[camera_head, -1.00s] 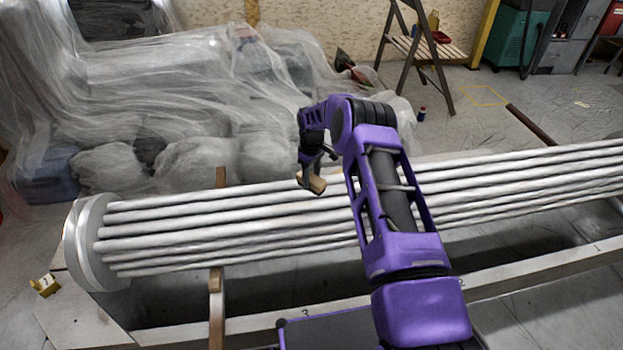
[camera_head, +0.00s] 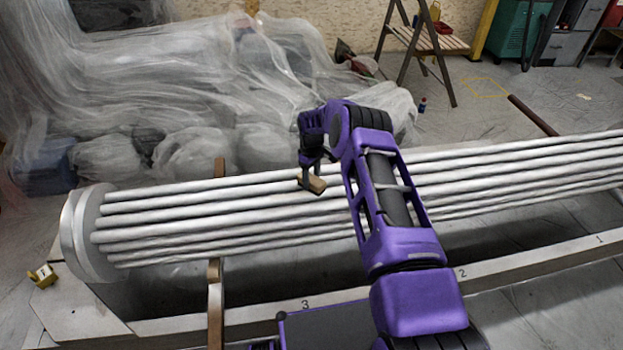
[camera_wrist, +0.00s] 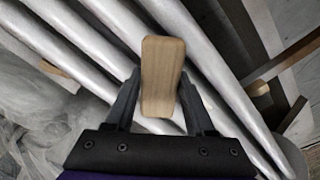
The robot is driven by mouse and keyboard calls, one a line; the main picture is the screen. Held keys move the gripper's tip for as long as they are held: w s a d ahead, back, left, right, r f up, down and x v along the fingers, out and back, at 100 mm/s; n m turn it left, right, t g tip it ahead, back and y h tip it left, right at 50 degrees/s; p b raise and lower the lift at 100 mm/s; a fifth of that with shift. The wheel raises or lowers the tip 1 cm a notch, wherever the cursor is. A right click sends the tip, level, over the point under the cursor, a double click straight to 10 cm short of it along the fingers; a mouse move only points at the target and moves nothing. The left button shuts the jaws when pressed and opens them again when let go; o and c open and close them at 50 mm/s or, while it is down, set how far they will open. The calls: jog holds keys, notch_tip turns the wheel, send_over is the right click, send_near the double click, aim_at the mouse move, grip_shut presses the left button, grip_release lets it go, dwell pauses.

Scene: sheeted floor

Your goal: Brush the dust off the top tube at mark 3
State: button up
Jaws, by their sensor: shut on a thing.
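My gripper (camera_head: 311,174) is shut on a wooden-backed brush (camera_head: 312,183). The brush also fills the middle of the wrist view (camera_wrist: 162,76), between the two dark fingers; its bristles are hidden. It is over the tube bundle, near the upper tubes; I cannot tell if it touches them. The top tube (camera_head: 250,183) is the uppermost of several pale grey parallel tubes, partly hidden behind my arm. Mark 3 (camera_head: 305,304) is a black number on the pale front rail, below the brush in the picture.
A round white end plate (camera_head: 78,235) closes the bundle's left end. A wooden upright (camera_head: 215,300) stands at the front left. Marks 2 (camera_head: 462,273) and 1 (camera_head: 599,240) lie farther right on the rail. Plastic-sheeted heaps (camera_head: 190,90) and a stepladder (camera_head: 415,45) stand behind.

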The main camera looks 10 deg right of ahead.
jog(key=shift+f, duration=0.95)
dwell(0.3)
jog(key=shift+a, duration=1.8)
jog(key=shift+a+f, duration=0.1)
jog(key=shift+a, duration=5.4)
jog(key=shift+d, duration=7.35)
